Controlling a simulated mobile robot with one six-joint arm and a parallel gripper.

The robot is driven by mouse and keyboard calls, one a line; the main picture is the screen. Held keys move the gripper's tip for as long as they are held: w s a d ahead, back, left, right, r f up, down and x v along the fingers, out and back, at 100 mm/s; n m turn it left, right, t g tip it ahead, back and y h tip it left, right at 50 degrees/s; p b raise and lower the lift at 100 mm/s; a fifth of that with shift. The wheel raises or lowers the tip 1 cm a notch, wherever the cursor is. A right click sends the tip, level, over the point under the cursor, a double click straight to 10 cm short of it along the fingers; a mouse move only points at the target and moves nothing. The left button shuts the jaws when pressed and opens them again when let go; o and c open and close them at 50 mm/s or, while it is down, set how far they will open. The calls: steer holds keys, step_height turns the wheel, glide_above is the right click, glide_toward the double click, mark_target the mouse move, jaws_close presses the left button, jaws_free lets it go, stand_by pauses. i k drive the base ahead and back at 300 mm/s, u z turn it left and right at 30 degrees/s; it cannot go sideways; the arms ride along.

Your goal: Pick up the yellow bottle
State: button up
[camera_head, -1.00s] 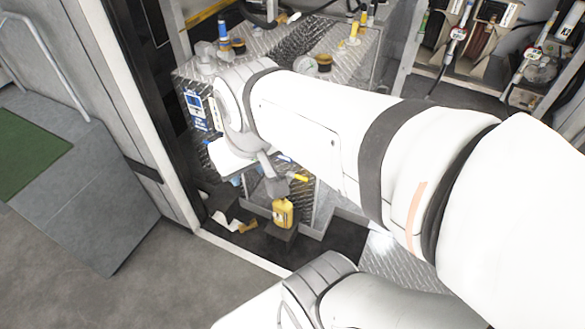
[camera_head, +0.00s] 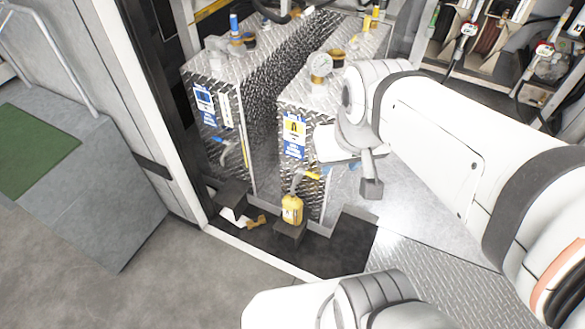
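The yellow bottle (camera_head: 291,211) stands upright on a small dark block (camera_head: 289,232) at the foot of the right metal tank. It is below a tap with a yellow handle (camera_head: 313,175). The bottle's top is close to the tap, and I cannot tell whether they touch. My gripper (camera_head: 371,190) hangs to the right of the bottle and higher in the picture, apart from it. Its fingers show only as a dark block, so its opening is unclear. No object shows in it.
Two diamond-plate tanks stand behind, the left (camera_head: 207,135) with a blue-handled tap (camera_head: 220,141). Another dark block (camera_head: 234,195) and crumpled rags (camera_head: 256,221) lie left of the bottle. A door frame (camera_head: 172,130) borders the left. Plate floor (camera_head: 420,260) at right is clear.

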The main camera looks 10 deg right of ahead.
mark_target(291, 206)
steer(key=u, duration=0.1)
steer(key=i, duration=1)
steer(key=z, duration=0.05)
